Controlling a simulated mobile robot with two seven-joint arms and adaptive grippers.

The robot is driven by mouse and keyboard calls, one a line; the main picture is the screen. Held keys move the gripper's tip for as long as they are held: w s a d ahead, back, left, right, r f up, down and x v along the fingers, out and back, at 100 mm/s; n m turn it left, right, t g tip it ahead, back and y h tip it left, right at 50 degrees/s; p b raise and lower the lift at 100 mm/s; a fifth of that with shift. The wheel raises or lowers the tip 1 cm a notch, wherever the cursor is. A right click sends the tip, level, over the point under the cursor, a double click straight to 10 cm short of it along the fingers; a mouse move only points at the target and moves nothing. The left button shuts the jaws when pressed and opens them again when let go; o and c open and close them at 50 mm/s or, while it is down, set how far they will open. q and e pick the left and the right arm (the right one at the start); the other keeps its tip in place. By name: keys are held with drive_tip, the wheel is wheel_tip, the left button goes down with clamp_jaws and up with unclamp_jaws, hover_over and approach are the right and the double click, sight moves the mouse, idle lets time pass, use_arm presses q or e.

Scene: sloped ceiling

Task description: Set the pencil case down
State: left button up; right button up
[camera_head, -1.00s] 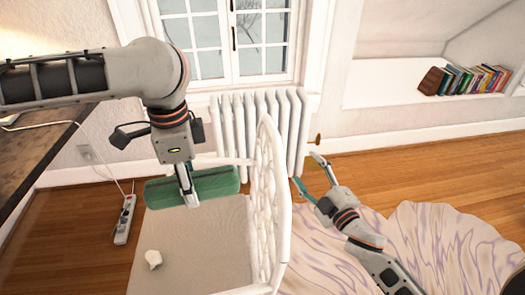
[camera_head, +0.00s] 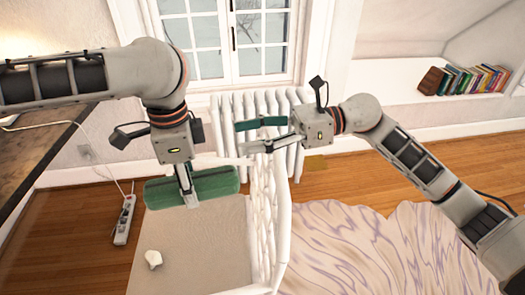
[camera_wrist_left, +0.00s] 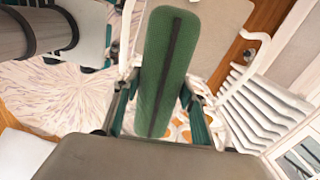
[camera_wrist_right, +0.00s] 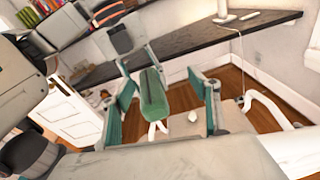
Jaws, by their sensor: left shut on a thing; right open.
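The pencil case is a green, rounded, long case with a dark zip line. In the head view the pencil case (camera_head: 216,183) lies level at the back of the chair seat (camera_head: 205,235); I cannot tell whether it touches the seat. My left gripper (camera_head: 190,200) is shut on its middle from above. In the left wrist view the pencil case (camera_wrist_left: 166,70) stands out between the fingers. My right gripper (camera_head: 252,137) is open and empty above the chair's white back. The right wrist view shows the pencil case (camera_wrist_right: 153,93) beyond its open fingers (camera_wrist_right: 165,100).
A small white object (camera_head: 153,259) lies on the seat. The chair's lattice back (camera_head: 268,215) rises right of the case. A radiator (camera_head: 230,110) stands behind, a dark desk (camera_head: 40,135) at left. The front of the seat is mostly free.

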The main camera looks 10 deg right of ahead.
sight(213, 179)
wheel_tip(213, 179, down, 3)
drive_tip(key=s+d+n+g+h, duration=0.2)
drive_tip(key=s+n+h, duration=0.1)
drive_tip(key=n, duration=0.1)
drive_tip(key=x, duration=1.1)
drive_tip(key=shift+a+f, duration=0.2)
drive_tip(key=c, duration=1.3)
use_arm(q)
drive_tip(key=o, duration=1.3)
drive_tip(key=shift+r, duration=0.1)
